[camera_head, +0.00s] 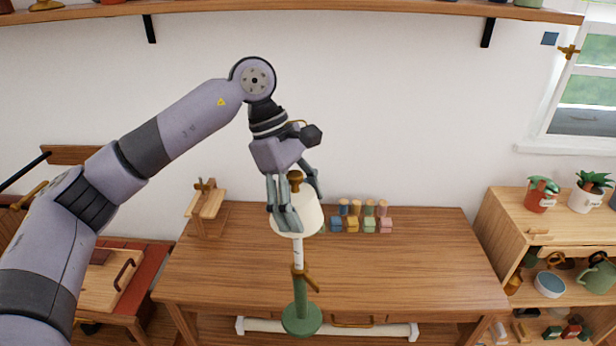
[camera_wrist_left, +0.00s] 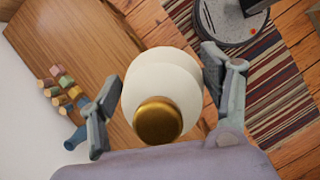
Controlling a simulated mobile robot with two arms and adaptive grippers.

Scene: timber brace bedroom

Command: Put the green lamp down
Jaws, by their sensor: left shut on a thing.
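The green lamp has a round green base (camera_head: 302,318), a thin stem, a white shade (camera_head: 300,222) and a brass knob on top. My left gripper (camera_head: 300,203) is shut on it at the shade and holds it upright. In the left wrist view the shade (camera_wrist_left: 158,85) lies between the two fingers, with the brass knob (camera_wrist_left: 157,120) towards the camera. In the head view the base overlaps the front edge of the wooden table (camera_head: 400,270). The gap between base and table cannot be judged. My right gripper is not in view.
Small coloured blocks and pegs (camera_head: 361,224) stand at the table's back. A wooden stand (camera_head: 206,206) is at its back left. The tabletop is otherwise clear. A shelf unit (camera_head: 515,235) with pots stands at right. A wall shelf (camera_head: 330,10) runs above.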

